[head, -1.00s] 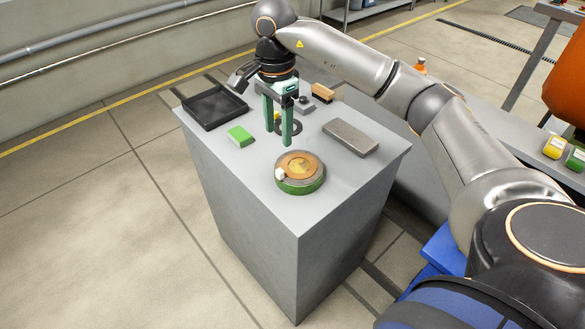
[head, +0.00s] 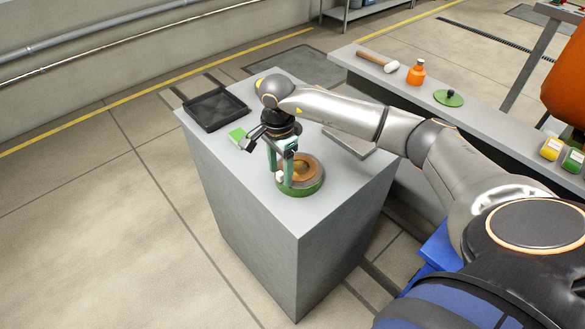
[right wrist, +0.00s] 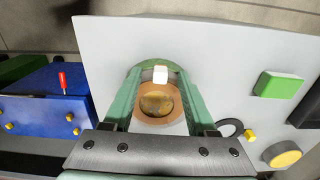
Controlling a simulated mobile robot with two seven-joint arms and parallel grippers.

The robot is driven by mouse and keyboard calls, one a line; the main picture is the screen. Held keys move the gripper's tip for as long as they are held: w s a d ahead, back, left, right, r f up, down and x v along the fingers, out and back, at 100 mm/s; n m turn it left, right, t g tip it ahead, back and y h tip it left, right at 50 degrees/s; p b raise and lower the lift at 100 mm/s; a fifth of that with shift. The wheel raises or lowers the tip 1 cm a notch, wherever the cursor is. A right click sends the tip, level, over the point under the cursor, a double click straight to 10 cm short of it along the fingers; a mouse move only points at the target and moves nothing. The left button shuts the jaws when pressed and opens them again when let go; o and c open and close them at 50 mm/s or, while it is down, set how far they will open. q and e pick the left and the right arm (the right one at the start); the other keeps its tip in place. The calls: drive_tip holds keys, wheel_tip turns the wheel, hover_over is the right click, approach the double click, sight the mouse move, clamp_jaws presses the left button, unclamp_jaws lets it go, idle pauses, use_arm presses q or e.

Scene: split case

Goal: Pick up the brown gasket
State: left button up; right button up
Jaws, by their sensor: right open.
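The brown gasket (head: 314,171) is a flat ring on top of the round green case part (head: 304,191), around a bronze-coloured hollow. In the right wrist view the gasket (right wrist: 160,122) lies between my fingers, with the green case part (right wrist: 133,73) under it. A small white block (right wrist: 160,75) sits at the case's rim. My right gripper (head: 281,174) is open, pointing down at the case's left side. Its fingers (right wrist: 160,90) are on either side of the ring; I cannot tell whether they touch it. My left gripper is not in view.
The grey pedestal also bears a black tray (head: 214,94), a green block (head: 237,133) and a grey slab (head: 362,147), partly hidden by my arm. In the right wrist view a black ring (right wrist: 230,128) and a yellow-topped round thing (right wrist: 282,155) lie nearby. The pedestal's front is clear.

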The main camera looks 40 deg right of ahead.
drive_tip(key=shift+c, duration=0.4)
clamp_jaws()
